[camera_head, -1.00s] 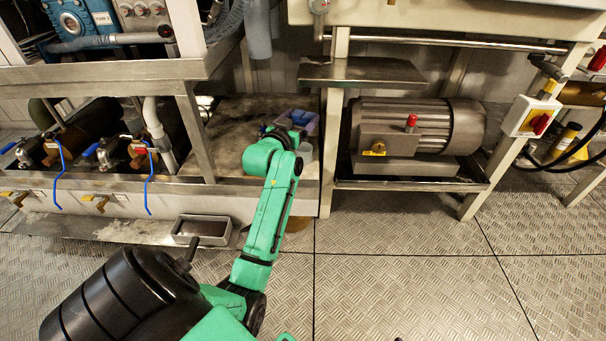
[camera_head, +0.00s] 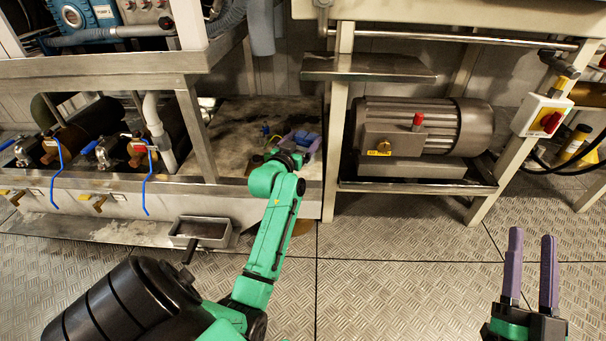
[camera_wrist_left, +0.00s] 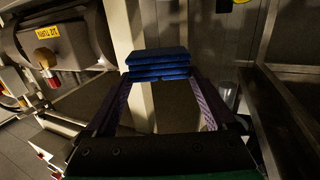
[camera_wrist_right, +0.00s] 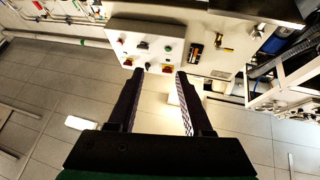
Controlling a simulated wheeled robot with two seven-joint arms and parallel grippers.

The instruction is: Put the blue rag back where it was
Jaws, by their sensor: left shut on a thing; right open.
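The blue rag (camera_head: 303,136) is a small folded stack at the end of my left arm, over the grey low platform (camera_head: 235,125) left of the motor. My left gripper (camera_head: 298,143) is shut on it. In the left wrist view, the rag (camera_wrist_left: 158,64) shows as stacked blue layers between the fingertips (camera_wrist_left: 160,80). I cannot tell whether the rag touches the platform. My right gripper (camera_head: 531,240) is open and empty, low at the right over the floor. Its spread fingers also show in the right wrist view (camera_wrist_right: 158,80).
A grey motor (camera_head: 420,130) sits on a low frame right of the platform. A metal shelf (camera_head: 367,67) overhangs between them. A small metal tray (camera_head: 201,231) is at the platform's front. Blue-handled valves (camera_head: 57,165) are at the left. The floor in front is clear.

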